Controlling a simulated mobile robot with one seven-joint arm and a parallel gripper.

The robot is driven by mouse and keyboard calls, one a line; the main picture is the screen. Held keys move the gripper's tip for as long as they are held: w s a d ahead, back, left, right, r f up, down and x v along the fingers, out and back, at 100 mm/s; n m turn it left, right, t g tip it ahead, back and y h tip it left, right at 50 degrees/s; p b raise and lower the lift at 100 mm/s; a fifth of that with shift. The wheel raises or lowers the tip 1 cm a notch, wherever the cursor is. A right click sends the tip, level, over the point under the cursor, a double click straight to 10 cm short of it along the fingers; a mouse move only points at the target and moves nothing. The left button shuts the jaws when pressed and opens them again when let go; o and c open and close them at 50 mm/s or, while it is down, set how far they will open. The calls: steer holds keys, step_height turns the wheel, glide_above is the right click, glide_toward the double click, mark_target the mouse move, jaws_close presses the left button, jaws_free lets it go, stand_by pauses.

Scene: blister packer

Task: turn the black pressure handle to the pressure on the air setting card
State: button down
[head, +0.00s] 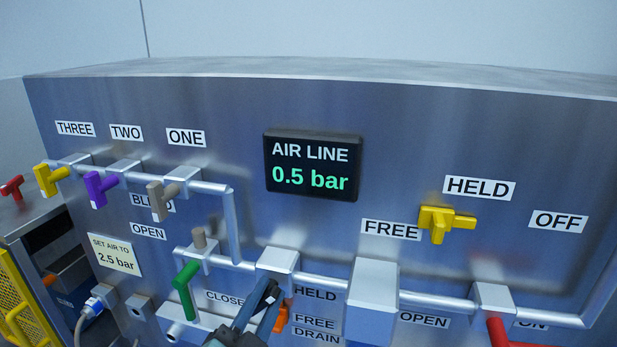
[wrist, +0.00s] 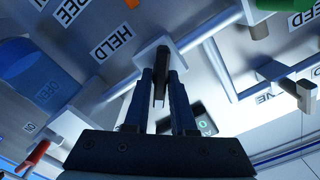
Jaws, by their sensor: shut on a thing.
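The air setting card (head: 115,255) is at the left of the panel in the head view and reads "SET AIR TO 2.5 bar". The dark AIR LINE display (head: 312,165) reads 0.5 bar in green. My gripper (head: 262,308) is at the lower middle of the panel, below a square pipe block (head: 278,260). In the wrist view, my gripper (wrist: 160,100) has its two fingers shut on the black pressure handle (wrist: 158,75), which sticks out from the pale block. The fingers hide part of the handle in the head view.
Close to my gripper are a green handle (head: 185,288) on the left and an orange handle (head: 281,318) just right. A grey box (head: 372,300) juts out further right. Yellow (head: 440,222) and red (head: 499,335) handles are on the right. Pipes run across the panel.

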steer(key=shift+f+m+b, duration=0.2)
steer(key=shift+m+b, duration=1.1)
steer(key=shift+b, duration=0.95)
steer(key=shift+r+m+b, duration=0.1)
steer(key=shift+m+b, duration=0.6)
steer(key=shift+b, duration=0.1)
steer(key=shift+d+f+m+b, duration=0.1)
steer(key=shift+f+m+b, duration=0.1)
steer(key=shift+m+b, duration=1)
steer(key=shift+r+m+b, duration=0.1)
steer(key=shift+m+b, duration=0.7)
steer(key=shift+b, duration=0.8)
steer(key=shift+m+b, duration=0.7)
steer(key=shift+b, duration=0.35)
steer(key=shift+m+b, duration=1.3)
steer(key=shift+b, duration=0.15)
